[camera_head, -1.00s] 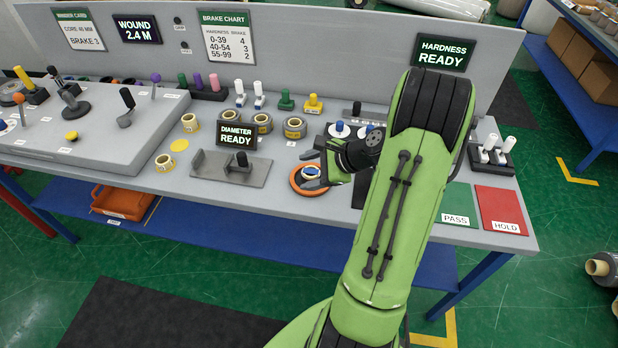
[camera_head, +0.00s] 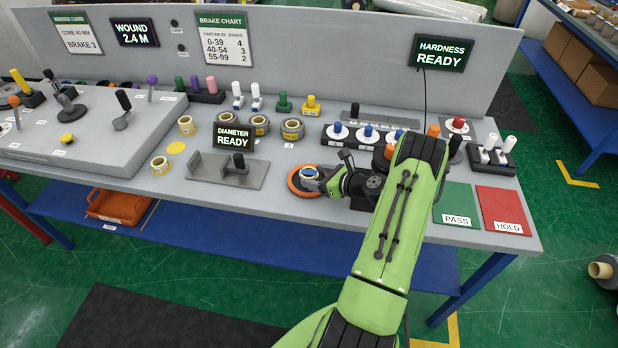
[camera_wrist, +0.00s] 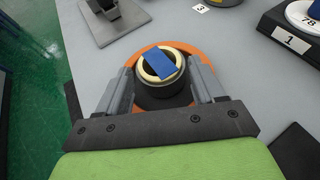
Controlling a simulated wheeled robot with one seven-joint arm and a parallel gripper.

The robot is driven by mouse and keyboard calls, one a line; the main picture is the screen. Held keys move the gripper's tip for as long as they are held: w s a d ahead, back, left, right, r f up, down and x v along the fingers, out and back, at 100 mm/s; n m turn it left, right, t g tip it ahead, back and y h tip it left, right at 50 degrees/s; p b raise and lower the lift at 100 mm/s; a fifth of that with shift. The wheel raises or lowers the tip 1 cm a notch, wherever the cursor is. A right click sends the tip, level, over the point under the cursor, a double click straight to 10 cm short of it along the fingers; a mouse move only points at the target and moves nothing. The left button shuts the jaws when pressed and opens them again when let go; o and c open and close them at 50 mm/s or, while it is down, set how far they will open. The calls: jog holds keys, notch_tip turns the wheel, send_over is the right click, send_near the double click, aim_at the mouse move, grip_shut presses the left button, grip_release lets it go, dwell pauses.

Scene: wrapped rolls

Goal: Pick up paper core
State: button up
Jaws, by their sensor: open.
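A short dark roll with a cream ring-shaped core end (camera_wrist: 159,66) and a blue strip across its top stands on an orange ring (camera_wrist: 193,55) in the wrist view. It also shows in the head view (camera_head: 308,173), at the table's front edge, partly hidden by my gripper (camera_head: 322,180). In the wrist view my gripper (camera_wrist: 161,88) is open, with one grey finger on each side of the roll. I cannot tell whether either finger touches it.
Several tan rolls (camera_head: 292,129) stand left and behind. A diameter stand (camera_head: 228,170) is to the left. A black rack (camera_head: 345,143) with blue-knobbed white discs stands behind my gripper. Green PASS (camera_head: 457,205) and red HOLD (camera_head: 503,208) pads lie at right.

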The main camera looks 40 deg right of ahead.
aim_at(316, 176)
jog(key=x, duration=0.3)
jog(key=shift+w+f, duration=0.25)
jog(key=shift+s, duration=0.1)
